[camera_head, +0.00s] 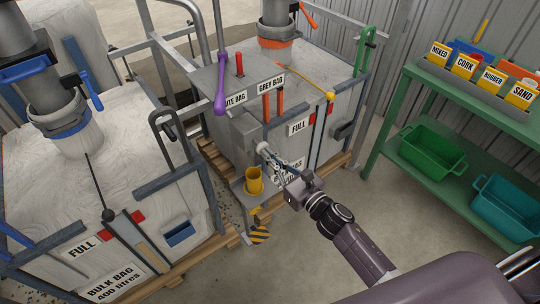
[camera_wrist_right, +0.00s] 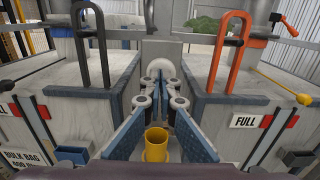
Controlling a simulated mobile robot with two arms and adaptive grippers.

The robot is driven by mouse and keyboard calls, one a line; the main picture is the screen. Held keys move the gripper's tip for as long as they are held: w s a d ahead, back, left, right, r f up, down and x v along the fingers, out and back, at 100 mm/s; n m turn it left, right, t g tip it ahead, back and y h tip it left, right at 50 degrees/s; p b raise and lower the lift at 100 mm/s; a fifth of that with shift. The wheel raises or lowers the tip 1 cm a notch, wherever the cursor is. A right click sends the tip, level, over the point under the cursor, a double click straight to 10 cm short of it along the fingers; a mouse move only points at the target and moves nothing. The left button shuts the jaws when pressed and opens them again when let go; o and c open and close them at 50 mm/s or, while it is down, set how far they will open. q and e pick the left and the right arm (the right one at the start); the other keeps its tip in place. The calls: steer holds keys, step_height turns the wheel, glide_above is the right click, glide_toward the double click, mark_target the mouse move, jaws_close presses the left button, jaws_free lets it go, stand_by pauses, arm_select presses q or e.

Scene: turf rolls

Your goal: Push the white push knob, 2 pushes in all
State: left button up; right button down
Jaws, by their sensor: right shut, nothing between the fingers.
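The white push knob (camera_head: 262,147) sits on the front of a grey box on the post between the two bulk bags. In the right wrist view the knob (camera_wrist_right: 163,64) is a pale round disc straight beyond my fingertips. My right gripper (camera_head: 267,157) is shut and empty, its tips very close to the knob; I cannot tell whether they touch it. In the wrist view its fingers (camera_wrist_right: 162,92) point at the knob and cover its lower edge. My left gripper is not in view.
A yellow cup (camera_head: 254,181) stands on a small shelf just below my right gripper. White bulk bags (camera_head: 125,125) flank the post, with metal frames and hooks. A green shelf (camera_head: 400,165) with bins stands at the right. Concrete floor is clear before it.

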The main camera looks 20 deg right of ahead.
steer(key=b+x, duration=0.1)
steer(key=x, duration=0.1)
steer(key=shift+w+a+r, duration=0.1)
steer(key=shift+w+r, duration=0.05)
steer(key=shift+w, duration=0.1)
stand_by(0.5)
